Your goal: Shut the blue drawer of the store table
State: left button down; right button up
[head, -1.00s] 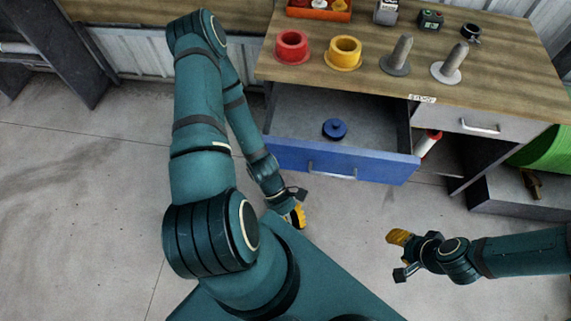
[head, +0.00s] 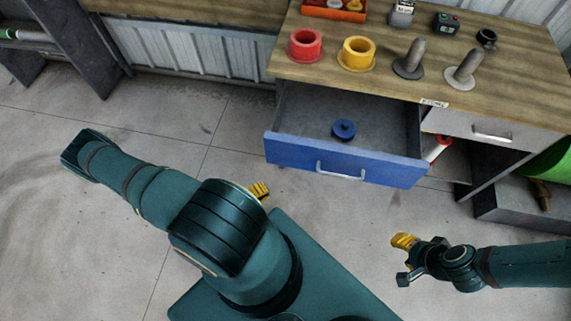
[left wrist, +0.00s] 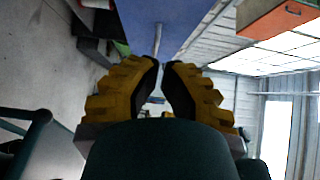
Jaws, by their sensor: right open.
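The blue drawer (head: 345,165) of the store table (head: 520,70) stands pulled out, with a grey bar handle (head: 341,172) on its front. A blue round knobbed part (head: 343,129) lies inside it. My left gripper (head: 259,190) is mostly hidden behind my own arm; one yellow finger shows left of and in front of the drawer's left corner. In the left wrist view, the fingertips (left wrist: 161,65) are almost together with nothing seen held, and the blue drawer front (left wrist: 165,25) is beyond them. My right gripper (head: 402,259) is open and empty, right of and before the drawer.
On the tabletop are a red ring (head: 305,45), a yellow ring (head: 357,53), two grey posts and an orange tray (head: 335,10). A closed grey drawer (head: 490,131) is to the right. The floor before the blue drawer is clear.

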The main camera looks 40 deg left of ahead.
pick_arm(q)
send_near(302, 158)
jog(key=w+d, duration=0.3)
jog(key=d, duration=0.1)
jog(key=shift+w+a+f+b, duration=0.15)
jog(key=shift+w+a+b, duration=0.4)
jog(key=shift+w+a, duration=0.65)
jog(key=shift+w, duration=0.5)
pick_arm(e)
jog(key=shift+w+f, duration=0.15)
jog(key=shift+f, duration=0.55)
